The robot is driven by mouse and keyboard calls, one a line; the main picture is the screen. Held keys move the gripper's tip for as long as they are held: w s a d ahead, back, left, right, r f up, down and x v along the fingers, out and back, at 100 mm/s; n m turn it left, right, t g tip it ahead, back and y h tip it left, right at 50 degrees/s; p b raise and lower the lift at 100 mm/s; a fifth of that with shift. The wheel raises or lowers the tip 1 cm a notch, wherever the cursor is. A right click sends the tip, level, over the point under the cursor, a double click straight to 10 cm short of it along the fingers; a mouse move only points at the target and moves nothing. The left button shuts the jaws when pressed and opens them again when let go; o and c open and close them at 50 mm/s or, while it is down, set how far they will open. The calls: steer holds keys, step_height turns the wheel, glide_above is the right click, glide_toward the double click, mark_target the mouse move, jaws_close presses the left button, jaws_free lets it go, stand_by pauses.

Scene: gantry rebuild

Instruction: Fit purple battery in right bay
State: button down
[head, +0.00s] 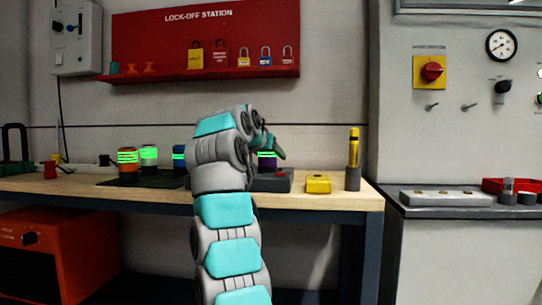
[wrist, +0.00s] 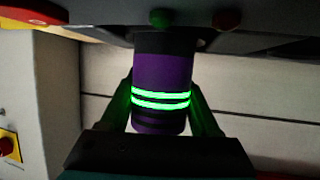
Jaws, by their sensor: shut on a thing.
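The purple battery (wrist: 160,75), with glowing green bands, stands between the two fingers of my gripper (wrist: 163,112) in the wrist view. My gripper is shut on it. The battery's far end meets the dark grey bay block (wrist: 110,30), which has a green lamp (wrist: 160,18) and a red lamp (wrist: 226,19) on its edge. I cannot tell how deep the end sits. In the head view the purple battery (head: 267,161) shows upright at the block (head: 279,184), just right of my arm. My arm hides the block's left part.
An orange battery (head: 128,168), a green one (head: 148,156) and a blue one (head: 179,156) stand at the left around a dark mat (head: 150,182). A yellow box (head: 318,184) and a grey holder with a yellow tool (head: 353,165) stand on the bench's right.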

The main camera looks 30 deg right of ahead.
steer(key=shift+f, duration=0.25)
steer(key=shift+c, duration=1.9)
jaws_free()
steer(key=shift+b+v, duration=0.95)
steer(key=shift+v, duration=4.55)
steer(key=shift+s+a, duration=0.1)
